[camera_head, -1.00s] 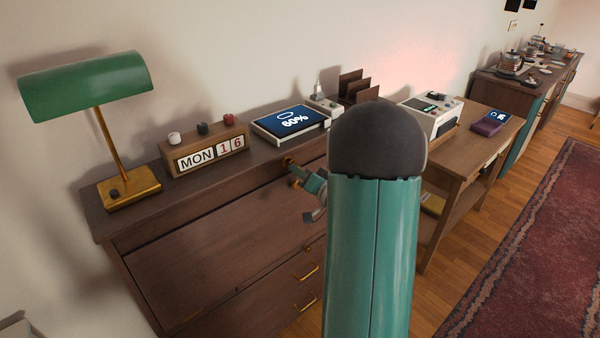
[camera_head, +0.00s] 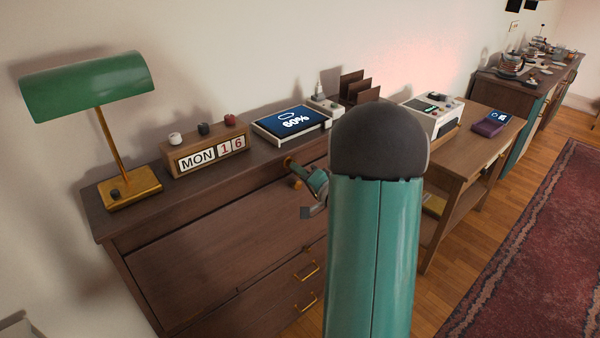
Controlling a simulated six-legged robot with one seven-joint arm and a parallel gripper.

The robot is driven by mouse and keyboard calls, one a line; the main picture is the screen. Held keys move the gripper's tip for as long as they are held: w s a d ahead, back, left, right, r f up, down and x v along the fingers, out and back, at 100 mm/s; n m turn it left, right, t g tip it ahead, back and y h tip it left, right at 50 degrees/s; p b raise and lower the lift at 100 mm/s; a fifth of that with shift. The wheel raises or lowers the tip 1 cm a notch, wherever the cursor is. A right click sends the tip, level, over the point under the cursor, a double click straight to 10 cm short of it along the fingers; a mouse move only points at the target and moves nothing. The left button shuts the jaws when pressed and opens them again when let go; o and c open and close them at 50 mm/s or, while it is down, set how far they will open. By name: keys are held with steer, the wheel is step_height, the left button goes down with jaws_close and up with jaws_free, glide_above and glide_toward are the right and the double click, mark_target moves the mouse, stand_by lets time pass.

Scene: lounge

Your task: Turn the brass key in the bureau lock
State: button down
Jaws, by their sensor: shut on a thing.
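The dark wooden bureau (camera_head: 205,255) stands against the wall on the left, with its front towards me. My gripper (camera_head: 292,172) is at the upper front of the bureau, below the white device with the screen. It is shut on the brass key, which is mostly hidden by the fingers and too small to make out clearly. Small brass-coloured bits show at the fingertips. My teal forearm with its dark rounded joint hides the right part of the bureau front. The lock itself cannot be made out.
Brass handles (camera_head: 306,271) stick out lower on the front. A side table (camera_head: 466,138) stands to the right, with open floor and a rug beyond.

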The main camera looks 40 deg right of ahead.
steer(key=shift+w+a+r+m, duration=0.1)
steer(key=shift+w+a+m, duration=0.1)
steer(key=shift+m, duration=1)
steer(key=shift+m, duration=1.5)
steer(key=shift+r, duration=0.1)
steer(key=c, duration=1.8)
jaws_free()
steer(key=shift+m, duration=0.5)
steer(key=o, duration=0.5)
steer(key=shift+a, duration=0.1)
steer(key=shift+c, duration=0.2)
steer(key=shift+f, duration=0.2)
